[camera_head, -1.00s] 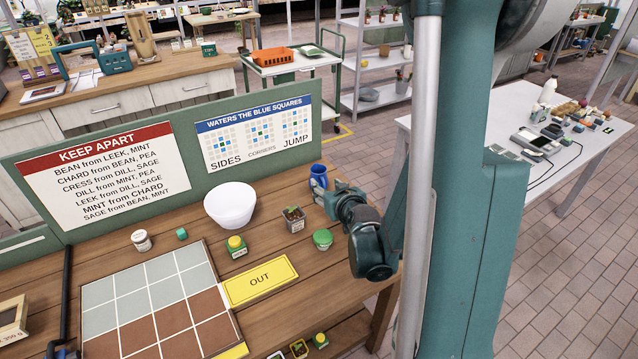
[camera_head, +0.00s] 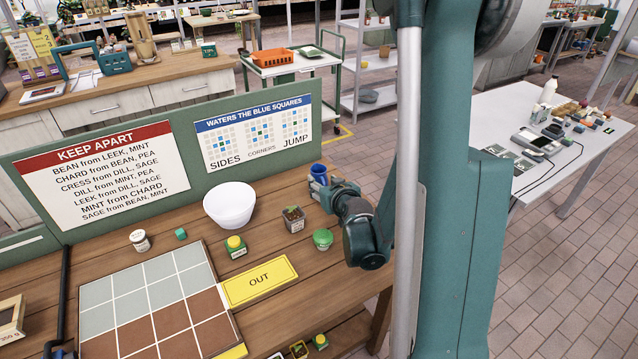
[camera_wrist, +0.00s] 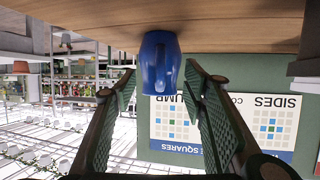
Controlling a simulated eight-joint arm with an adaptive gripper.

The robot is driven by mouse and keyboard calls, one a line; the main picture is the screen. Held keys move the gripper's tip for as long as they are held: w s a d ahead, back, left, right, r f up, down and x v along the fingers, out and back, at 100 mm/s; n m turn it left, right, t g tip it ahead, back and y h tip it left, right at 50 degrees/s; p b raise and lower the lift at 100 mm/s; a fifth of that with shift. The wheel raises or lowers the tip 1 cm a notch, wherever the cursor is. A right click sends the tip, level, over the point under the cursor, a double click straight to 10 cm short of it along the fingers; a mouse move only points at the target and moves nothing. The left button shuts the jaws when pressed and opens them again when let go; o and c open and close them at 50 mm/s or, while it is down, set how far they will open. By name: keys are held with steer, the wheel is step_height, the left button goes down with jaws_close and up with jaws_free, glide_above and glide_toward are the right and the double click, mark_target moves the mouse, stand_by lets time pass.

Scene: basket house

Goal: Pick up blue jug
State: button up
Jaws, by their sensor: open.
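The blue jug (camera_head: 318,172) stands on the wooden bench near its back right corner, partly hidden by my gripper in the head view. My gripper (camera_head: 322,188) is at the jug, low over the bench. In the wrist view the picture is upside down; the blue jug (camera_wrist: 159,62) appears between the two open green-padded fingers of my gripper (camera_wrist: 160,82), near their tips. A gap shows on each side of the jug, and its handle faces the camera.
A white bowl (camera_head: 230,204) stands left of the jug. A small potted plant (camera_head: 293,219), a green-lidded jar (camera_head: 323,239) and a yellow-capped jar (camera_head: 236,246) stand in front. The green board (camera_head: 258,135) rises behind. A yellow OUT sign (camera_head: 260,281) lies on the bench.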

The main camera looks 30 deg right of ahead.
jaws_close()
steer(key=shift+r, duration=0.4)
stand_by(0.5)
step_height(320, 180, up, 17)
steer(key=p, duration=0.5)
stand_by(1.4)
steer(key=shift+r, duration=0.1)
stand_by(0.7)
